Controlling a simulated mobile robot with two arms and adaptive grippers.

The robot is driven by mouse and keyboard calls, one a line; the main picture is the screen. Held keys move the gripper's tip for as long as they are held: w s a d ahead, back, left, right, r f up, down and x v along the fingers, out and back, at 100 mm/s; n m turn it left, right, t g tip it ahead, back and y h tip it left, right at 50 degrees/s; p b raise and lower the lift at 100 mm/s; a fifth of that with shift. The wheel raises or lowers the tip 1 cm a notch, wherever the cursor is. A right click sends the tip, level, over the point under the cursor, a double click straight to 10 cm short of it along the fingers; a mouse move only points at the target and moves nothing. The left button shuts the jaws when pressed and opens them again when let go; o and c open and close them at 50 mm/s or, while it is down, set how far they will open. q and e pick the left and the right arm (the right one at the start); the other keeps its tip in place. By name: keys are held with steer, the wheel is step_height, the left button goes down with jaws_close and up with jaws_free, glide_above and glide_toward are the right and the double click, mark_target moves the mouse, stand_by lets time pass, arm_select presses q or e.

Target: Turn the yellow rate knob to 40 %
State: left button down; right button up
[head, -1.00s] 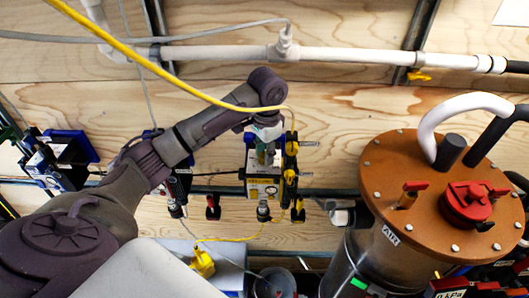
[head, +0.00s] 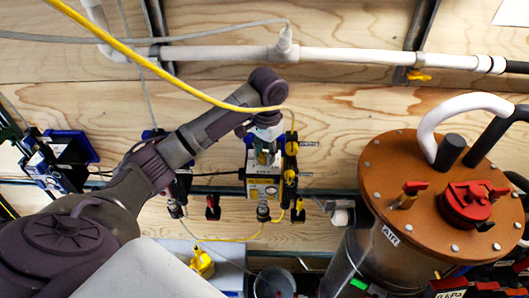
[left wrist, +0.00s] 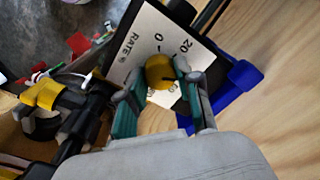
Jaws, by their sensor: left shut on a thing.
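The yellow rate knob (left wrist: 160,70) sits on a white dial plate (left wrist: 146,38) marked "RATE %", with "0" and "20" readable. Other numbers are partly covered by the fingers. A dark line on the knob points to the lower right in the left wrist view. My left gripper (left wrist: 158,78) has its green-grey fingers shut on the knob, one on each side. In the head view my left gripper (head: 265,146) is at the pump box (head: 263,185) on the wall, and the knob is hidden there. My right gripper is not in view.
A clear canister with an orange lid (head: 400,165) and red valve stands to the right. A yellow hose (head: 170,72) passes over my arm. White pipe (head: 340,55) runs along the wall. A blue bracket (left wrist: 232,88) is beside the dial plate.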

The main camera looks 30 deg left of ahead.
arm_select(q)
steer(key=c, duration=0.8)
jaws_free()
steer(key=shift+w+r, duration=0.1)
steer(key=shift+r, duration=0.05)
